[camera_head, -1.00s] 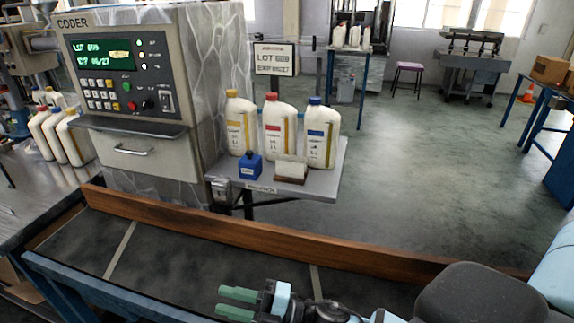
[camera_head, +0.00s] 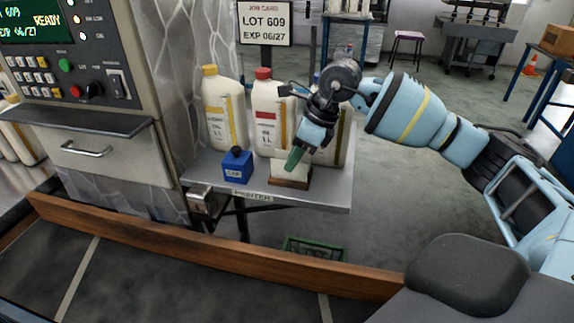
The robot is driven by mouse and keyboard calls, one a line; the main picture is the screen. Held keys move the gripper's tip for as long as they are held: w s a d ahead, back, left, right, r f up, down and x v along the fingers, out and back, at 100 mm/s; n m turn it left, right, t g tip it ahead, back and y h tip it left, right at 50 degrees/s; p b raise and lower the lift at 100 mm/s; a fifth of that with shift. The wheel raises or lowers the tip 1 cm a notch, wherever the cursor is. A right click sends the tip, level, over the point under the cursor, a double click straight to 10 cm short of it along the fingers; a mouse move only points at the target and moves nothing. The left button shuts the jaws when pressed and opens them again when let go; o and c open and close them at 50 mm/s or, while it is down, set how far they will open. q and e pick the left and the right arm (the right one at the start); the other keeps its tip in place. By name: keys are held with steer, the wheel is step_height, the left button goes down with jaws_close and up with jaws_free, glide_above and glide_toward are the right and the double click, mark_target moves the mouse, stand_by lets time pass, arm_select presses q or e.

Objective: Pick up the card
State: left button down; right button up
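A small white card (camera_head: 277,167) stands upright in a brown wooden holder (camera_head: 290,183) near the front edge of the grey shelf (camera_head: 335,192). My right gripper (camera_head: 293,159) reaches in from the right, its green fingertips pointing down at the card's top and covering part of it. Its fingers overlap in this view, so I cannot tell how far apart they are or whether they touch the card. My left gripper is not in view.
A yellow-capped bottle (camera_head: 224,112) and a red-capped bottle (camera_head: 267,112) stand behind; another bottle is mostly hidden by my arm. A blue block (camera_head: 237,168) sits left of the holder. A job card sign (camera_head: 265,23) stands behind. A wooden rail (camera_head: 200,252) runs in front.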

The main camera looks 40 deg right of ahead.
steer(key=shift+w+d+f+h, duration=0.35)
steer(key=shift+w+d+h, duration=0.15)
steer(key=shift+d, duration=0.25)
steer(key=shift+w+x, duration=0.2)
steer(key=shift+x, duration=1.2)
steer(key=shift+w+x, duration=0.2)
steer(key=shift+x, duration=1.2)
steer(key=shift+r, duration=0.1)
steer(key=shift+c, duration=0.2)
jaws_close()
